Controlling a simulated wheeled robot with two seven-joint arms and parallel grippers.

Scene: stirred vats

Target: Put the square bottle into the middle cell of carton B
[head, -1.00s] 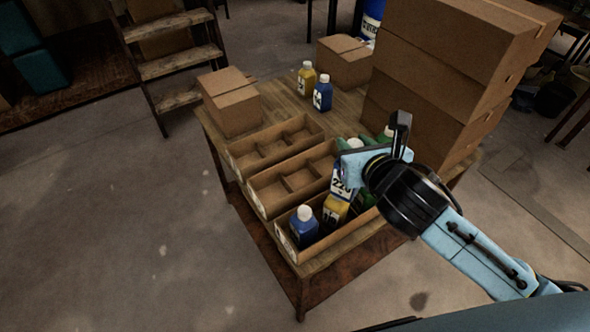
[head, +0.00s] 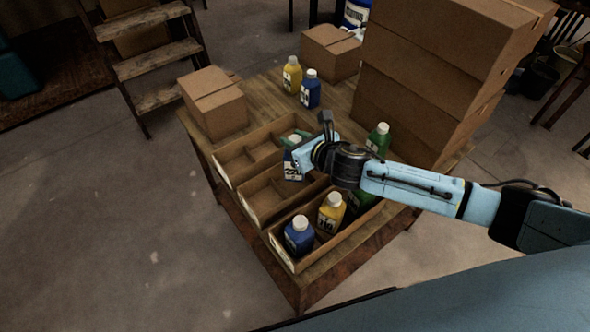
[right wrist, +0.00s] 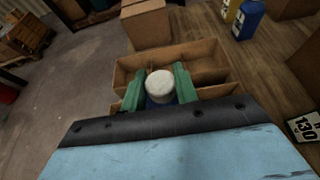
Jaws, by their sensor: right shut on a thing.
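My right gripper (head: 296,142) is shut on a blue bottle with a white label (head: 292,171). In the right wrist view its white cap (right wrist: 160,84) sits between the two green fingers. The bottle looks upright, over the middle one of three open cartons (head: 252,208). I cannot tell how far its base is above or inside that carton, and the gripper and bottle hide part of its cells. The letters on the cartons are not readable. My left gripper is not in view.
The near carton (head: 283,258) holds a blue bottle (head: 299,238), a yellow bottle (head: 331,213) and something green. The far carton (head: 226,172) shows empty cells. A green bottle (head: 378,139) stands beside tall stacked boxes (head: 425,85). A closed box (head: 214,104) stands at the left.

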